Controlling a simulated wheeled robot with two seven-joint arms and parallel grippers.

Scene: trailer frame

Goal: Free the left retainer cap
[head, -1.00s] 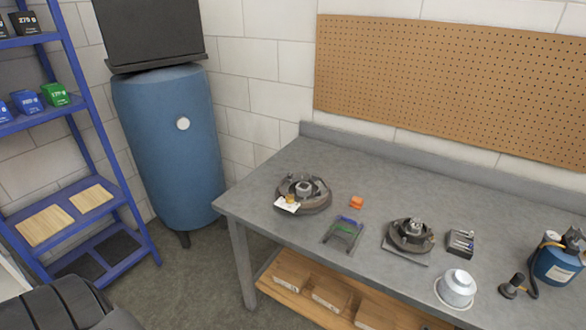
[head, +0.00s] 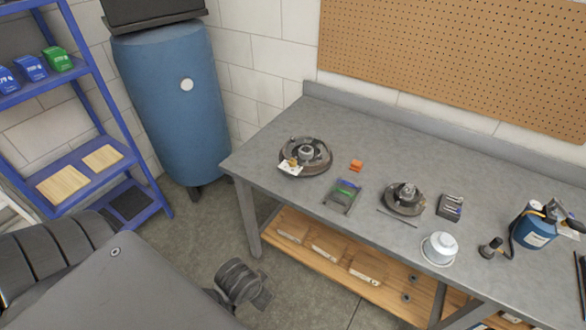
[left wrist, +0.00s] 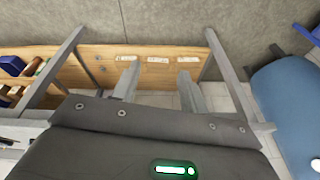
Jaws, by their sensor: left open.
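The left hub assembly (head: 321,160), a dark round drum with a raised grey centre, sits at the left end of the workbench. A small brass-coloured piece (head: 293,162) and a white tag (head: 290,169) lie at its front left. The retainer cap is too small to tell apart from the hub's centre. A second, smaller hub assembly (head: 404,199) sits to the right. My left gripper (left wrist: 158,82) is open and empty in the left wrist view, with the bench frame and lower shelf beyond its fingers. It is apart from both hubs. My right gripper is not visible.
The grey workbench (head: 390,150) also carries an orange block (head: 356,165), a dark tray with green and purple parts (head: 342,196), a small dark box (head: 450,206), a white pot (head: 440,248) and a blue canister (head: 534,229). A blue tank (head: 172,110) stands left.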

